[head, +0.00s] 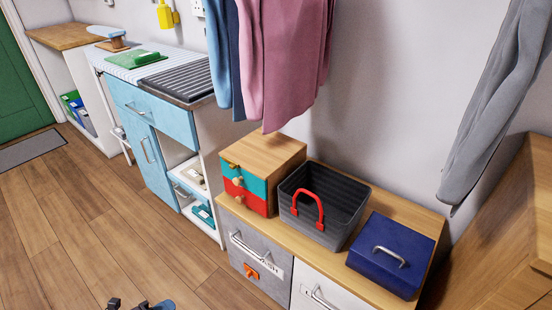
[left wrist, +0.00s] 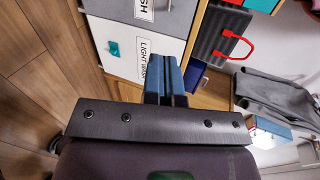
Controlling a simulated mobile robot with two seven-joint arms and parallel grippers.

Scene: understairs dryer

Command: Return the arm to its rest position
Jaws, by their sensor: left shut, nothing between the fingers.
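My left gripper (head: 150,304) shows only as a small part at the bottom edge of the head view, low in front of the cabinets. In the left wrist view its two blue fingers (left wrist: 172,82) are together with nothing between them. They point toward the white "LIGHT WASH" front (left wrist: 150,45), apart from the things around as far as I can tell. Most of the left arm is out of the head view. My right gripper is in neither view.
A low wooden-topped cabinet (head: 325,252) bears a small drawer box (head: 275,155), a dark basket with a red handle (head: 307,205) and a blue box (head: 392,253). Clothes (head: 285,60) hang above. A blue cabinet (head: 150,120) stands further left. The wooden floor (head: 70,225) at left is clear.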

